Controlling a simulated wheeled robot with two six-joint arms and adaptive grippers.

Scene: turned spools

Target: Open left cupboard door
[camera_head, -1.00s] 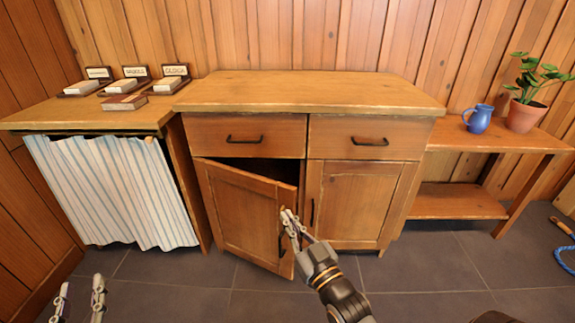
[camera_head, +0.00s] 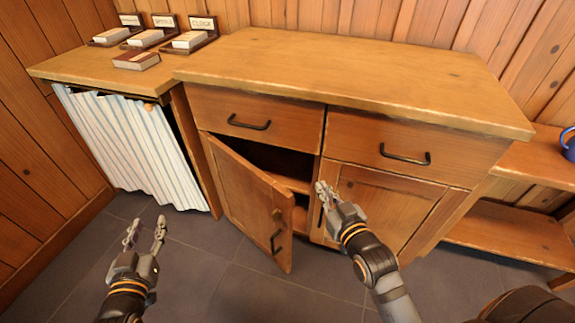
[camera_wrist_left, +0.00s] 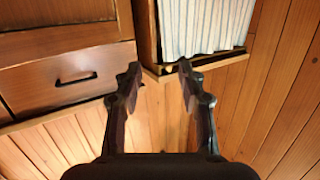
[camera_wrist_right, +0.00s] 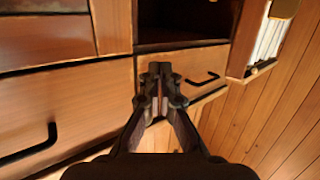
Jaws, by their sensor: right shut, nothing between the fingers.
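The left cupboard door (camera_head: 248,200) stands ajar in the head view, swung outward on its left side, with a dark gap and a shelf (camera_head: 290,183) behind it. Its black handle (camera_head: 276,240) is near the free edge. My right gripper (camera_head: 322,190) is shut and empty, apart from that edge, in front of the middle of the cabinet by the closed right door (camera_head: 365,205). Its fingers meet in the right wrist view (camera_wrist_right: 160,88). My left gripper (camera_head: 146,232) is open and empty, low in front of the striped curtain; its spread fingers show in the left wrist view (camera_wrist_left: 160,82).
Two closed drawers with black handles (camera_head: 249,122) sit above the doors. A striped curtain (camera_head: 135,150) hangs left of the cabinet. Small boxes (camera_head: 137,60) lie on the left counter. A low shelf (camera_head: 500,240) stands right. The floor before the door is clear.

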